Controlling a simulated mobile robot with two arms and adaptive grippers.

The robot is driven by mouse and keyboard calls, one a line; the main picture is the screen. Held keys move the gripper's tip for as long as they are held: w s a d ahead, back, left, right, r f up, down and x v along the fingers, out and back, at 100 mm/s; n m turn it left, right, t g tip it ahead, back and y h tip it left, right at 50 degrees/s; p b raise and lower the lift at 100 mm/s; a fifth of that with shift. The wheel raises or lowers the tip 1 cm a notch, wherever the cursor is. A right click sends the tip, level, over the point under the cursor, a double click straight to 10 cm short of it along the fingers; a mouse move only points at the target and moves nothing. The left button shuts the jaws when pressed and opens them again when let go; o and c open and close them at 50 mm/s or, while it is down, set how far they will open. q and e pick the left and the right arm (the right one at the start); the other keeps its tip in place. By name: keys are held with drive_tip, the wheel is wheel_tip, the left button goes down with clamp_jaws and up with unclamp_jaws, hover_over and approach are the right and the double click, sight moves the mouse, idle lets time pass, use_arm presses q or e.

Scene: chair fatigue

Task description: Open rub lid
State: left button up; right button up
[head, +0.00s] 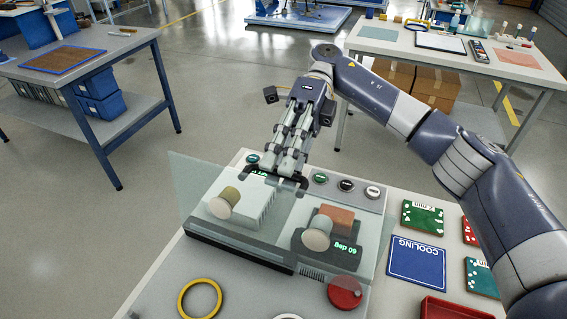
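The rub tester (240,247) stands on the light table in the lower middle, with a clear, see-through lid (188,180) over its front area. The lid looks tilted, and its left corner sticks out past the tester. Behind and through it I see two round-ended rubbing heads, one at left (222,203) and one at right (318,231). My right gripper (285,173) reaches down from above to a dark handle bar (301,184) at the lid's upper middle. The fingers are close together at the bar; whether they grip it is unclear. My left gripper is out of view.
Several round buttons (346,185) line the tester's back panel. A red knob (345,293) is in front. A blue COOLING card (417,262), green card (422,217), red tray (452,308) and yellow ring (200,299) lie around it. Open floor is at left.

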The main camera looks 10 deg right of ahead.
wheel_tip(320, 180, up, 9)
drive_tip(key=shift+r, duration=0.2)
idle(0.5)
